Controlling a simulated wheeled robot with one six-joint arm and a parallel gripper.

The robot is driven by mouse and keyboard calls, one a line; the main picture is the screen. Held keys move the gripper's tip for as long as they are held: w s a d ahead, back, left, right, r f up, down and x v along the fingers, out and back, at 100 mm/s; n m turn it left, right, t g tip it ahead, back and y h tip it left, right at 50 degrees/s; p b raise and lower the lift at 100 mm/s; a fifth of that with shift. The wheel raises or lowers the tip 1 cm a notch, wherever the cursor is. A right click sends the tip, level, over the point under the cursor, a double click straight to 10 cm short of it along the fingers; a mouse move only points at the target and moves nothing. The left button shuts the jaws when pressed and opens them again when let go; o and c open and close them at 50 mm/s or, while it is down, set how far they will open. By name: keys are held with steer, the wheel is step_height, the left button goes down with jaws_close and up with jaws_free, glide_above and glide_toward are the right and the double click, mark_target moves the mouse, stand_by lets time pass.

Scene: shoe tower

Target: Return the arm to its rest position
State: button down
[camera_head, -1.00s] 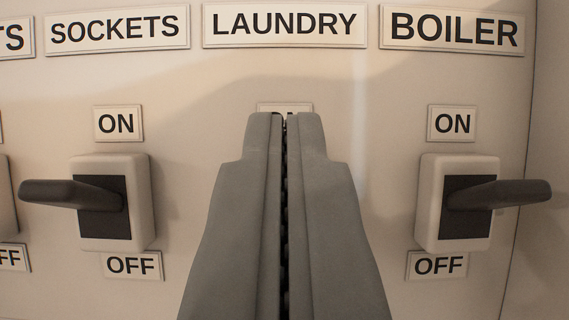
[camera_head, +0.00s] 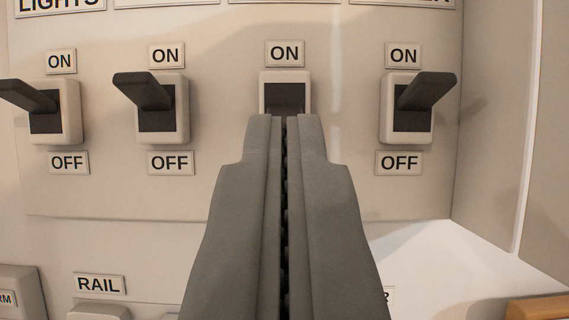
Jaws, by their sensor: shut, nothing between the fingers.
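My gripper (camera_head: 284,122) is in the middle of the view, its two grey fingers pressed together with nothing between them. It points at a panel (camera_head: 235,190) of switches and covers the lower part of the laundry switch (camera_head: 285,88). The sockets switch (camera_head: 162,108) and the lights switch (camera_head: 55,112) are to the left, with levers also sticking out.
Below the panel are a RAIL label (camera_head: 99,284) and the tops of more pale fittings, cut off by the lower edge. A wall corner runs down at the right. An orange-brown object (camera_head: 537,308) shows at the lower right corner.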

steer(key=shift+s, duration=0.1)
stand_by(0.3)
steer(key=s+f+g, duration=0.2)
steer(key=s+f, duration=0.1)
steer(key=s, duration=1.2)
steer(key=s+f+g, duration=0.3)
steer(key=s+f, duration=0.1)
steer(key=s, duration=1.1)
steer(key=s+f+g, duration=0.2)
steer(key=s+f, duration=0.6)
steer(key=s, duration=0.3)
steer(key=shift+s+f, duration=0.3)
steer(key=shift+s, duration=0.05)
